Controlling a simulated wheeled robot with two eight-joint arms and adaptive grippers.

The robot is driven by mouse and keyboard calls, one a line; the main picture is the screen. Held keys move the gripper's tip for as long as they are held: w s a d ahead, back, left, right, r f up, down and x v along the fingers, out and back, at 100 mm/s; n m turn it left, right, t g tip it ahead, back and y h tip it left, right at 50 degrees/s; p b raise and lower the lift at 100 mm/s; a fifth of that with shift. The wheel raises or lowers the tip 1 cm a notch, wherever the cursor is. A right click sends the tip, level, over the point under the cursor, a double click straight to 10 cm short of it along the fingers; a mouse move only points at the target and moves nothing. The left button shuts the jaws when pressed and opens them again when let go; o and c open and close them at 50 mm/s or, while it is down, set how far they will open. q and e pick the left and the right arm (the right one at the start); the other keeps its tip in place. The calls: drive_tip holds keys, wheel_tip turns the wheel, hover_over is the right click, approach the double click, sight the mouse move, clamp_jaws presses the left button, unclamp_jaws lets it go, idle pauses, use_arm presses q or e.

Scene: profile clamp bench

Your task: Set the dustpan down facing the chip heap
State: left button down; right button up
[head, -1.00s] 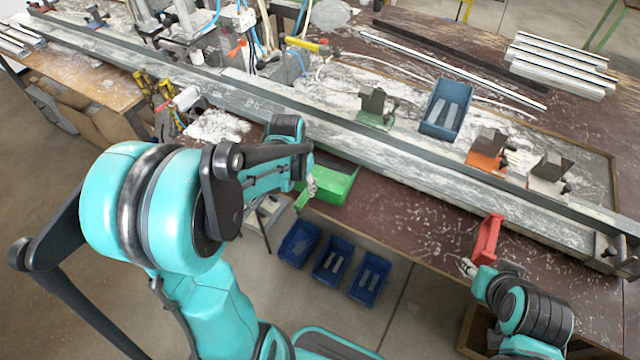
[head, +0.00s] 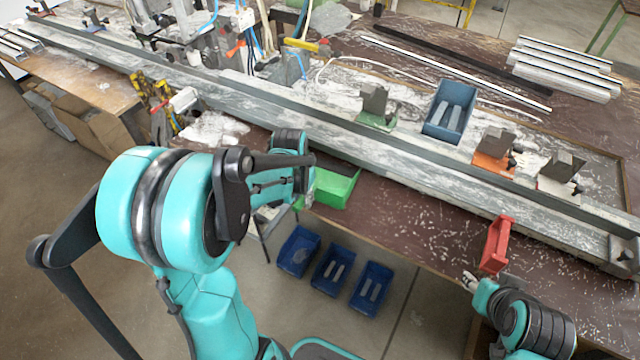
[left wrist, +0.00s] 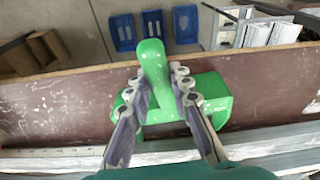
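The green dustpan (head: 337,188) is at the front edge of the brown bench, partly hidden by my left arm in the head view. The left wrist view shows its pan (left wrist: 212,100) and thick handle (left wrist: 152,62). My left gripper (left wrist: 160,80) has one finger on each side of the handle, close against it; the head view mostly hides the fingers. A pale heap of chips (head: 215,129) lies left of my left arm; finer chips are scattered on the bench. My right gripper (head: 470,281) is beside a red tool (head: 495,245) at the front edge; its finger opening is unclear.
A long metal rail (head: 400,152) crosses the bench behind the dustpan, with clamps (head: 493,150) and a blue bin (head: 449,110) beyond. Several blue bins (head: 331,267) are on the floor below. Bench surface between dustpan and red tool (head: 420,218) is mostly clear.

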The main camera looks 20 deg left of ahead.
use_arm(q)
wheel_tip(320, 180, up, 12)
drive_tip(key=p, duration=0.9)
